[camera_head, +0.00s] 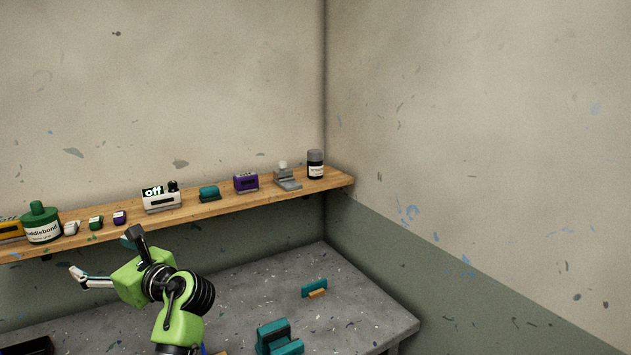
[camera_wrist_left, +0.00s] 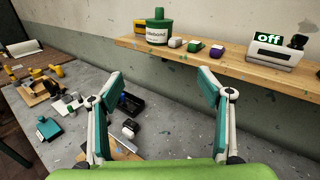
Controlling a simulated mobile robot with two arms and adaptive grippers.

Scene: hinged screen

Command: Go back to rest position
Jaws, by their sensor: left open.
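My left gripper (camera_head: 106,255) is raised over the grey table in front of the wooden shelf, its two fingers spread wide. It also shows in the left wrist view (camera_wrist_left: 160,80), open with nothing between the fingertips. A white device with a green "off" display (camera_head: 161,197) stands on the shelf, to the right of the gripper; it also shows at the upper right in the left wrist view (camera_wrist_left: 272,50). My right gripper is in neither view.
The wooden shelf (camera_head: 235,202) holds a green bottle (camera_head: 42,224), a dark jar (camera_head: 315,164) and several small devices. The grey table (camera_head: 245,290) carries teal parts (camera_head: 278,338) at right. Tools and blocks clutter its left part in the wrist view. Walls meet behind the shelf.

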